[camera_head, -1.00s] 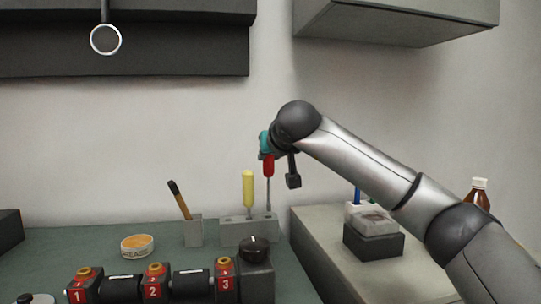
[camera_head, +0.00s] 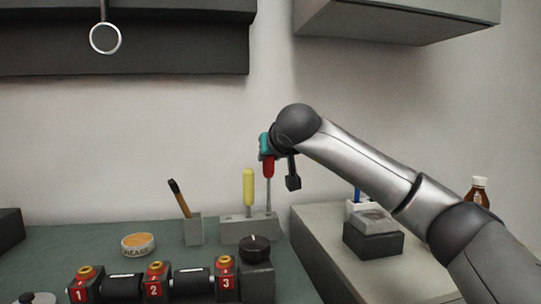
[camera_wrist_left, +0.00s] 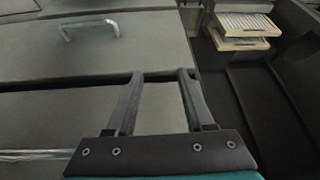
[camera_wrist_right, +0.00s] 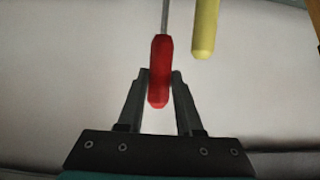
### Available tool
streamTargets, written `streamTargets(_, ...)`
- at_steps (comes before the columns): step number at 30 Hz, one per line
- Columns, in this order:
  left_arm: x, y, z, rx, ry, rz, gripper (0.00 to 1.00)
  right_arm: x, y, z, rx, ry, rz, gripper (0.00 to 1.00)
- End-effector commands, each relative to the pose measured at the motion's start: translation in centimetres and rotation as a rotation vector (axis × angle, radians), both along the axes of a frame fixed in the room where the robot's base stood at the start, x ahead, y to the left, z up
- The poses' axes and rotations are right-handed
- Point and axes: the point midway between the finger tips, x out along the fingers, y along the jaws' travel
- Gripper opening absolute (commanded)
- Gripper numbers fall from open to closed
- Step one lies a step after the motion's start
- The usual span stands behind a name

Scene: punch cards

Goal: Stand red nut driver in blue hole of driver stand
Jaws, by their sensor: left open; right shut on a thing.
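The red nut driver (camera_head: 268,168) hangs upright, red handle up and grey shaft down, over the right part of the grey driver stand (camera_head: 236,231). The shaft's lower end meets the stand's top in the head view; I cannot tell how deep it sits, and no blue hole can be made out. My right gripper (camera_head: 267,156) is shut on the red handle, which also shows between the fingers in the right wrist view (camera_wrist_right: 159,72). A yellow-handled driver (camera_head: 248,188) stands in the stand just to the left. My left gripper (camera_wrist_left: 160,76) is open and empty, facing grey drawer fronts.
A grey holder (camera_head: 194,230) with a brush stands left of the stand. A grease tin (camera_head: 138,244) and a row of numbered red blocks (camera_head: 155,280) lie in front. A grey cabinet top (camera_head: 318,225) lies to the right.

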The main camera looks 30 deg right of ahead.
Motion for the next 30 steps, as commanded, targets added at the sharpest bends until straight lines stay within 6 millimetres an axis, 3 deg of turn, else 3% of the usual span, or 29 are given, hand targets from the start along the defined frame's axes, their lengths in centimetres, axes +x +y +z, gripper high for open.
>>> streamTargets(30,0.0,0.0,-0.9,0.000,0.000,0.000,0.53,0.0,0.0,-1.8,0.000,-0.001,0.000,0.00)
